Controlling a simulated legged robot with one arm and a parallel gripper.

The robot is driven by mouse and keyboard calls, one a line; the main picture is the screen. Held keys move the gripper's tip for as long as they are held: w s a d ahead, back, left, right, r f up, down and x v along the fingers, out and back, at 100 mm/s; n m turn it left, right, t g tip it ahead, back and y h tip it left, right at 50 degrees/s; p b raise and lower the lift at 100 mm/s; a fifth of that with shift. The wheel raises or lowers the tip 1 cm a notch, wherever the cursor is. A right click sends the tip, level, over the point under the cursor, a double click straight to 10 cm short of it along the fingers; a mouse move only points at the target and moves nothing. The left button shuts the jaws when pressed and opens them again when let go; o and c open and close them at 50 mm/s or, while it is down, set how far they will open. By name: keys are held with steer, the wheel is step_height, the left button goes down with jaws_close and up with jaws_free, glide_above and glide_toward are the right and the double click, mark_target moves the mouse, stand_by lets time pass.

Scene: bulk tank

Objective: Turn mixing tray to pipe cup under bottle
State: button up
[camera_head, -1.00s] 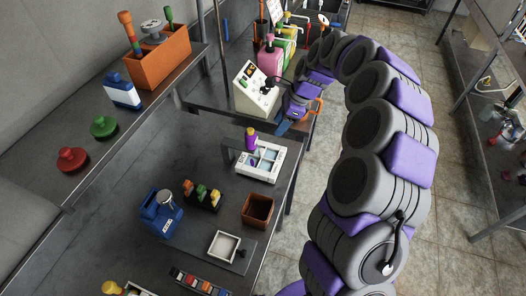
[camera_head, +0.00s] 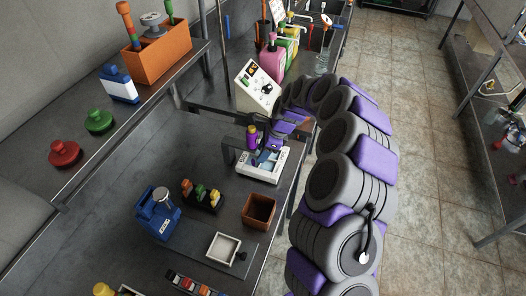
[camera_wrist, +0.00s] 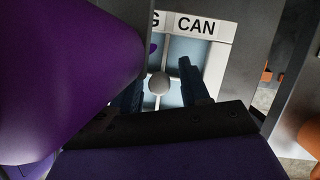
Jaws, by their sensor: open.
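The mixing tray (camera_head: 257,176) is a white square unit with pale blue compartments on the dark bench. A purple bottle (camera_head: 251,138) stands upright over its back left part. My gripper (camera_head: 268,156) is over the tray's right side, close to the bottle. In the wrist view my gripper (camera_wrist: 161,86) is open, with its two dark blue fingers pointing down at the tray (camera_wrist: 212,24). A round grey knob (camera_wrist: 158,84) at the crossing of the tray's dividers shows between the fingers; contact cannot be told. A large purple shape fills the left. The cup is not clearly identifiable.
A white control box (camera_head: 258,88) stands behind the tray. Open floor lies right of the bench.

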jaws_close()
stand_by(0.5)
